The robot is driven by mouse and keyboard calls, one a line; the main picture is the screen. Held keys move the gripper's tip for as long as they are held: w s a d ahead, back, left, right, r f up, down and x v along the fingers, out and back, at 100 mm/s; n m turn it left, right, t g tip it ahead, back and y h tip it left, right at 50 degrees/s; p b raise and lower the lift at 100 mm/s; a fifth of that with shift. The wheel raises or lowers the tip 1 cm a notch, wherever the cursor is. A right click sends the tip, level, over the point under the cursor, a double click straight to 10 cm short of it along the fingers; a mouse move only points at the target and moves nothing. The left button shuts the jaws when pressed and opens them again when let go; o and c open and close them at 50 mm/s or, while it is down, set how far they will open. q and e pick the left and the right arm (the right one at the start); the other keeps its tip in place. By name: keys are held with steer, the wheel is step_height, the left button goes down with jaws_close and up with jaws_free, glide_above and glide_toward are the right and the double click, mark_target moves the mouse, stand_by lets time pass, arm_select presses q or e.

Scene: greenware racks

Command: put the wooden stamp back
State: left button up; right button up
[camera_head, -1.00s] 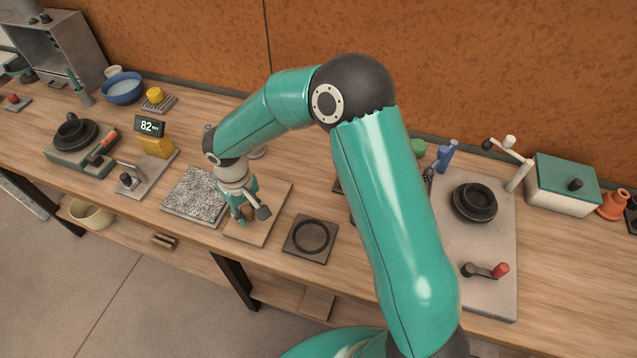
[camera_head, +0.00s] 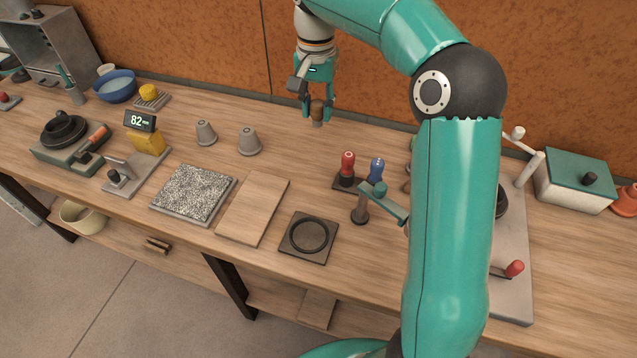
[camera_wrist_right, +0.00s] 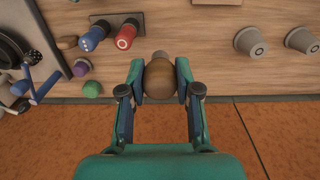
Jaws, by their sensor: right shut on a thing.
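My right gripper (camera_head: 316,104) is shut on the wooden stamp (camera_head: 317,112) and holds it up above the back of the bench. In the right wrist view the stamp's round brown knob (camera_wrist_right: 159,78) is between the fingers, with a greyish end beyond it. A red stamp (camera_head: 347,167) and a blue stamp (camera_head: 377,168) stand on a dark holder (camera_head: 343,184), to the right of and nearer than my gripper. They also show at the upper left of the right wrist view. My right arm hides part of the bench right of them. My left gripper is out of view.
Two grey cups (camera_head: 249,141) stand upside down left of the holder. A wooden board (camera_head: 254,208), a speckled slab (camera_head: 193,194) and a dark ring plate (camera_head: 309,236) lie along the front. A post with a green arm (camera_head: 382,200) stands close to the holder.

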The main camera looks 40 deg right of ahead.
mark_target(317, 125)
step_height(317, 125, down, 20)
steer(key=shift+d+r+p, duration=0.1)
steer(key=shift+r+p, duration=0.15)
steer(key=shift+p, duration=0.2)
steer(key=shift+s+f, duration=0.1)
steer(key=o, duration=1)
step_height(317, 125, up, 12)
steer(key=shift+r+b, duration=0.15)
steer(key=shift+b, duration=0.3)
